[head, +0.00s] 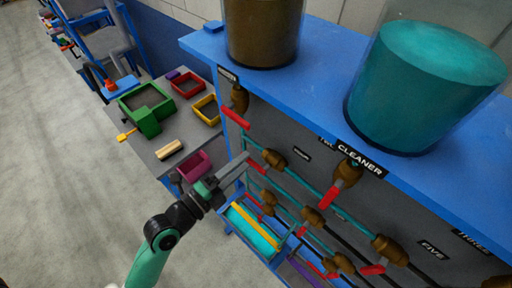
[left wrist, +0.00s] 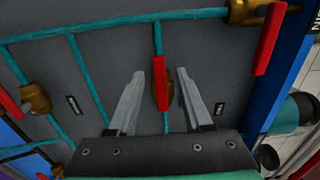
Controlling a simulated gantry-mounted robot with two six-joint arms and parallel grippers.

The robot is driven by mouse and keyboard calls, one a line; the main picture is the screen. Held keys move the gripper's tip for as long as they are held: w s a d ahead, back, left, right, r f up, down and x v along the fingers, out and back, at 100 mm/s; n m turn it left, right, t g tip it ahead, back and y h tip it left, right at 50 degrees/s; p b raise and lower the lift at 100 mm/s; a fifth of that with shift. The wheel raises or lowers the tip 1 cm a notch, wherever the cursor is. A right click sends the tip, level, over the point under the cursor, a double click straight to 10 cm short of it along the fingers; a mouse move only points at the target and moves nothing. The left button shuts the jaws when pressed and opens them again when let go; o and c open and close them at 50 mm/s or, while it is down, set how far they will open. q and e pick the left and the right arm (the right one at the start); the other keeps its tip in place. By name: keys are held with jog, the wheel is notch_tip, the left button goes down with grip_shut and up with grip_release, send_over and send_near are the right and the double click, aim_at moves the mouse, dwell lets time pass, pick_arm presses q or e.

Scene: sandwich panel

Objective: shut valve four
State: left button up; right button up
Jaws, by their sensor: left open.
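A brass valve (head: 274,158) with a red lever handle (head: 257,164) sits on the grey panel, beside a small label (head: 301,154) too small to read surely. My left gripper (head: 247,159) is open, with its fingers close to this handle. In the left wrist view, the red handle (left wrist: 160,82) stands between the two spread fingers of my left gripper (left wrist: 160,76), apart from both. The handle runs along the teal pipe (left wrist: 158,38), and the brass body (left wrist: 167,96) is partly hidden behind it. My right gripper is not in view.
Other brass valves with red handles surround it, including one near the CLEANER label (head: 360,159) and one at upper left (head: 238,98). A blue shelf (head: 330,95) with tanks overhangs the panel. A grey table (head: 143,143) with bins stands left.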

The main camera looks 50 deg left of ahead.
pick_arm(q)
jog(key=w, duration=0.5)
jog(key=shift+w+a+p, duration=0.1)
jog(key=shift+w+p, duration=0.25)
jog(key=shift+p, duration=0.05)
grip_shut()
dwell(0.9)
